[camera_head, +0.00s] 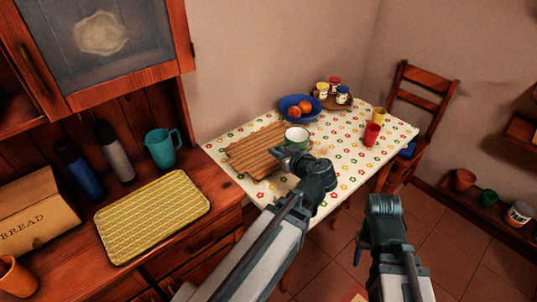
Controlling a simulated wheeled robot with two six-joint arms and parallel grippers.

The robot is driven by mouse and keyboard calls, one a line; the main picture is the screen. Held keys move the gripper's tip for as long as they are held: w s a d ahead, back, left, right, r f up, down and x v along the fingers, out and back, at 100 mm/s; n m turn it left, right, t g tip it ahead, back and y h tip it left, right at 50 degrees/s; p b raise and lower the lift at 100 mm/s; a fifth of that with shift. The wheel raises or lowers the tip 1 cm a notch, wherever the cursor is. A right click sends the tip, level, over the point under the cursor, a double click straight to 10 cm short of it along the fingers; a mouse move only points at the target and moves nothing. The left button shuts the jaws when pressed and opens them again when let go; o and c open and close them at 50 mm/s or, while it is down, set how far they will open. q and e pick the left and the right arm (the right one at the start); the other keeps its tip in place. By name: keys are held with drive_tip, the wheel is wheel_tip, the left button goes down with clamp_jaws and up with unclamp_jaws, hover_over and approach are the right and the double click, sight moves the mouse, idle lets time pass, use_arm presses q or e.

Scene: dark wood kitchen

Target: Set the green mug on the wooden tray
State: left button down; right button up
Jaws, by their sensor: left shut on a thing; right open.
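The green mug (297,135) has a white inside and is upright at the right edge of the wooden tray (251,151). Whether its base touches the tray or hangs above it is hard to tell. The slatted brown tray lies on the flowered table. My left gripper (285,155) is shut on the green mug from the near side, and it hides the mug's lower part. My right gripper (361,243) is open and empty, over the floor in front of the table.
A blue bowl of oranges (297,107) and a round board with jars (332,99) stand at the table's back. Red (372,133) and yellow (380,115) cups stand to the right. A counter with a yellow mat (150,214) and teal pitcher (162,147) is at left.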

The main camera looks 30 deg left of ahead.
use_arm(q)
drive_tip(key=w+a+f+n+g+y+b, duration=0.1)
drive_tip(key=w+a+f+b, duration=0.15)
drive_tip(key=f+b, duration=0.4)
drive_tip(key=w+a+f+n+g+b, duration=0.1)
drive_tip(key=w+f+b, duration=0.35)
drive_tip(key=f, duration=0.25)
drive_tip(key=b, duration=0.3)
hover_over(241, 157)
drive_tip(key=s+d, duration=0.3)
drive_tip(key=s, duration=0.1)
drive_tip(key=shift+s+d+f, duration=0.1)
drive_tip(key=shift+f, duration=0.4)
drive_tip(key=shift+s+d+f, duration=0.1)
drive_tip(key=shift+f, duration=0.35)
wheel_tip(241, 157, down, 4)
drive_tip(key=b, duration=0.3)
drive_tip(key=shift+r, duration=0.25)
drive_tip(key=shift+f+b, duration=0.2)
drive_tip(key=shift+b, duration=0.2)
drive_tip(key=c, duration=0.9)
unclamp_jaws()
drive_tip(key=shift+r, duration=0.1)
drive_tip(key=shift+r, duration=0.1)
